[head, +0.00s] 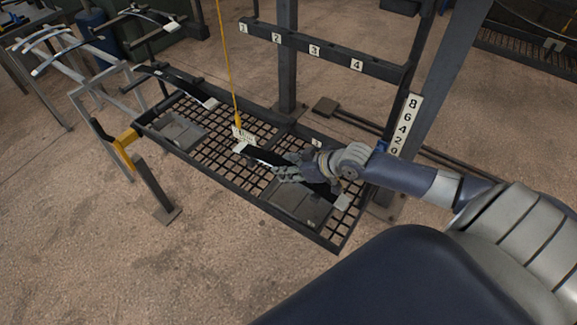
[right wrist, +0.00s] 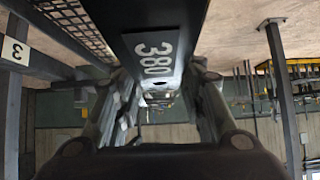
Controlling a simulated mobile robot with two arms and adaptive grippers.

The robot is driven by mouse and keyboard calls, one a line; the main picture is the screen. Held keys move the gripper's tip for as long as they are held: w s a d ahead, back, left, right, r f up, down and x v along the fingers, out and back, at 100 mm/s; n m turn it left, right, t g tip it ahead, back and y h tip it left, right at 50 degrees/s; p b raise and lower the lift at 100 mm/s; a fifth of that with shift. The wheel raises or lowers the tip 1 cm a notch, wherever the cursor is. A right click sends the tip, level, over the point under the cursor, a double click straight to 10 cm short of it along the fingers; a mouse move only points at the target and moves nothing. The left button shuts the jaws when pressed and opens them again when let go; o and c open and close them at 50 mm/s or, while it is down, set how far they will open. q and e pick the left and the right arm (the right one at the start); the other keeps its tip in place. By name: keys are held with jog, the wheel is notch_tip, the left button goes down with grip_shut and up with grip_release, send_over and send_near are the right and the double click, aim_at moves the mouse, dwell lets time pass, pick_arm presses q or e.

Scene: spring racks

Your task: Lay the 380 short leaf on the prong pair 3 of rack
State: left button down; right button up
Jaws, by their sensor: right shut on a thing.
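The 380 short leaf is a dark, slightly curved strip with pale ends. My right gripper (head: 287,172) is shut on its middle and holds it over the mesh deck. In the right wrist view the leaf (right wrist: 150,18) runs between my fingers, with its 380 plate (right wrist: 154,53) facing the camera, upside down. The rack (head: 330,37) has a dark crossbar with plates 1 to 4. Plate 3 (head: 314,50) is on this bar, up and right of the gripper, and shows in the right wrist view (right wrist: 15,50). I cannot make out prong pair 3. My left gripper is not in view.
The mesh deck (head: 245,190) has a raised dark rim and grey plates on it. A yellow cord (head: 228,60) hangs to a tag beside the leaf. Uprights and a numbered scale (head: 404,125) stand right. Stands with other leaves (head: 180,84) are left.

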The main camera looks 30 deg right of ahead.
jog(key=o, duration=1.4)
jog(key=shift+r, duration=0.2)
jog(key=shift+s+f, duration=0.15)
jog(key=shift+f, duration=0.15)
jog(key=v, duration=1.1)
jog(key=shift+a+r, duration=0.1)
jog(key=shift+r, duration=0.1)
jog(key=shift+s+r, duration=0.3)
jog(key=shift+r, duration=0.05)
